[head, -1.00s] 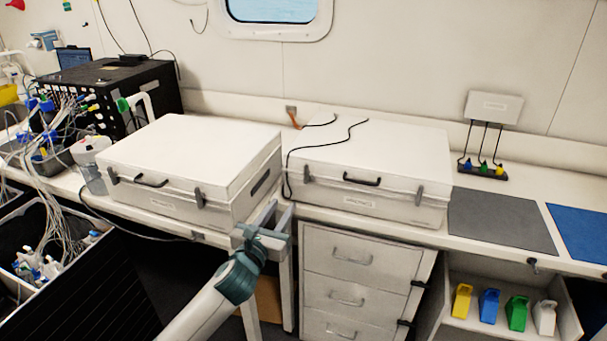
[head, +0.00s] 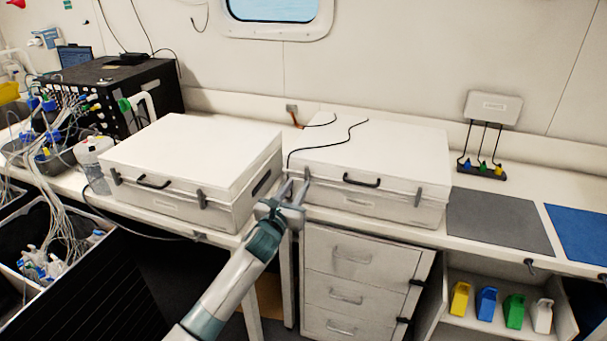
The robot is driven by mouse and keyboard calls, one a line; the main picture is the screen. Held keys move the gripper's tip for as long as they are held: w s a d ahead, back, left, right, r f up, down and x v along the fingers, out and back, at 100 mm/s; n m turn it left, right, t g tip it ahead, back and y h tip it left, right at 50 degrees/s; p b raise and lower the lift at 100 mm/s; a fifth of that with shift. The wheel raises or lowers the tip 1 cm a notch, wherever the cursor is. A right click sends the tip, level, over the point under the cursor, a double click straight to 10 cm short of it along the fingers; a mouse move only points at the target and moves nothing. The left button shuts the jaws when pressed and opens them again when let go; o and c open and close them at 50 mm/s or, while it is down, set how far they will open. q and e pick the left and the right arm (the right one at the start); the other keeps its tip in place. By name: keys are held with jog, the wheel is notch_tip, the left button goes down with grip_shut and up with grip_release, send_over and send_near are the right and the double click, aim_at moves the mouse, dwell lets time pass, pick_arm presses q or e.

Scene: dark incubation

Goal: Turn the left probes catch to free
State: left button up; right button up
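Two closed white cases stand on the bench, a left case (head: 190,155) and a right case (head: 370,155). Their labels are too small to read, so I cannot tell which is the probes case. The right case has a grey catch at its front left (head: 307,174), partly behind my finger, and another at its front right (head: 418,196). My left gripper (head: 294,187) is open and empty, its fingertips pointing up close to the right case's front left catch. I cannot tell whether they touch it. My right gripper is not in view.
A black cable (head: 328,143) lies over the right case's lid. The left case has its own handle (head: 154,182) and catches. A drawer unit (head: 350,280) stands below the bench. A grey mat (head: 500,220) lies clear to the right.

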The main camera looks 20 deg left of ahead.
aim_at(306, 173)
pick_arm(q)
jog(key=shift+w+d+p, duration=0.15)
jog(key=shift+w+p, duration=0.4)
jog(key=shift+w, duration=2.65)
grip_shut()
